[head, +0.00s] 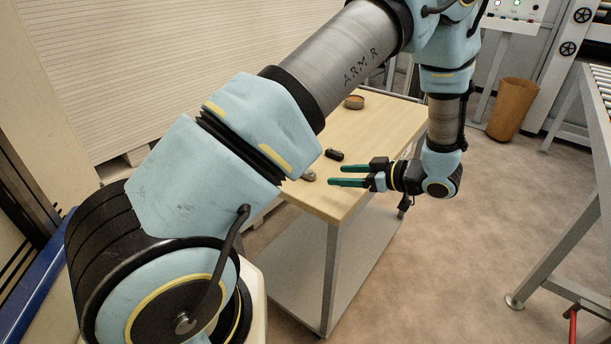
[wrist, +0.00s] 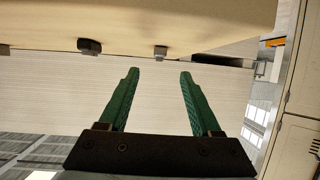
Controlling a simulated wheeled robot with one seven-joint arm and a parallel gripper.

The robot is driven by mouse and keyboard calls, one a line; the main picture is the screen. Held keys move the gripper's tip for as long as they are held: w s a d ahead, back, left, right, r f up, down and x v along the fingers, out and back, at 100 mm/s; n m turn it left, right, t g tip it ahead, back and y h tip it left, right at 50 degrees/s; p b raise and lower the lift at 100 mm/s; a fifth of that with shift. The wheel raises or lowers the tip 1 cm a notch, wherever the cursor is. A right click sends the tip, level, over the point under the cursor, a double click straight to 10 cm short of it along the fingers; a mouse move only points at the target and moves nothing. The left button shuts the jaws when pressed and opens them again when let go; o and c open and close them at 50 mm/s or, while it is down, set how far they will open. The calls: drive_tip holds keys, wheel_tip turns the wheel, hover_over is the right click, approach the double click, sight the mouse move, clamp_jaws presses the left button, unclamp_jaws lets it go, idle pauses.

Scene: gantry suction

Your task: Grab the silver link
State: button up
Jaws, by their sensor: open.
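The silver link (head: 309,175) is a small grey piece lying near the front-left edge of the wooden table, partly covered by my arm in the head view. In the wrist view, which looks upside down, a small grey piece that seems to be the link (wrist: 160,52) shows just beyond the gap between the fingertips. My gripper (head: 330,175) is open and empty, low over the table and pointing left towards the link. Its two green fingers show apart in the wrist view (wrist: 159,73). The link is outside the fingers, a short way past their tips.
A black piece (head: 334,154) lies on the table (head: 388,128) behind the fingers; it is left of the link in the wrist view (wrist: 89,46). A round brown dish (head: 354,102) stands farther back. A brown bin (head: 512,110) and a conveyor frame (head: 590,150) stand right.

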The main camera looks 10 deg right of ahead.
sight(312, 173)
drive_tip(key=p+x, duration=0.3)
drive_tip(key=x, duration=0.6)
drive_tip(key=shift+w+a, duration=0.25)
drive_tip(key=shift+a, duration=0.05)
clamp_jaws()
